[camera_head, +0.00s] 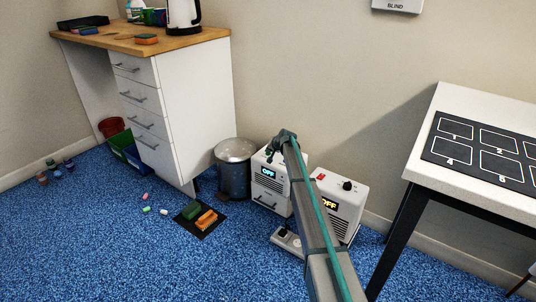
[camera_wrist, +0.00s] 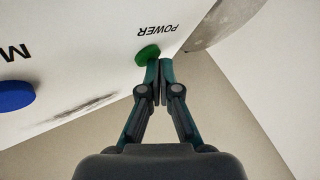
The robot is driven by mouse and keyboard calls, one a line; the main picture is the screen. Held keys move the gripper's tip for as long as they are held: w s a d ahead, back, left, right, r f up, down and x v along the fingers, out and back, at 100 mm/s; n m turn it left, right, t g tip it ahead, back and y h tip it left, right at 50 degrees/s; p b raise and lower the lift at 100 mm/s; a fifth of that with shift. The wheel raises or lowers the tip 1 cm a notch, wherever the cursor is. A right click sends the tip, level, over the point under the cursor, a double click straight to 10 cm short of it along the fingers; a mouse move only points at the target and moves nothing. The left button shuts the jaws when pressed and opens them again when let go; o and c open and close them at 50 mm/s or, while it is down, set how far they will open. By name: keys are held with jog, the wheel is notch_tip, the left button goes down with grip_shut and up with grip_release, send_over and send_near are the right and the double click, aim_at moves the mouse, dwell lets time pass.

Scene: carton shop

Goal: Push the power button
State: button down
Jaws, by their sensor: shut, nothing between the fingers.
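The green power button (camera_wrist: 148,54) sits on a white panel under the word POWER in the wrist view. My gripper (camera_wrist: 160,64) is shut and empty, its fingertips at the button's lower right edge in the picture. I cannot tell whether they touch it. In the head view, my arm reaches over to the left white machine (camera_head: 268,195), whose display (camera_head: 268,172) reads OFF. My gripper's end (camera_head: 269,153) shows small at its top. The button cannot be made out there.
A blue button (camera_wrist: 14,96) is on the same panel. A second white machine (camera_head: 345,205) also reads OFF. A metal bin (camera_head: 234,175) stands close left. A white cabinet (camera_head: 195,105) and a white table (camera_head: 440,172) flank the machines.

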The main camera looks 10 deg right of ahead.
dwell(0.3)
jog(key=shift+r+p, duration=0.45)
jog(key=shift+r+p, duration=1.7)
jog(key=shift+r, duration=1.35)
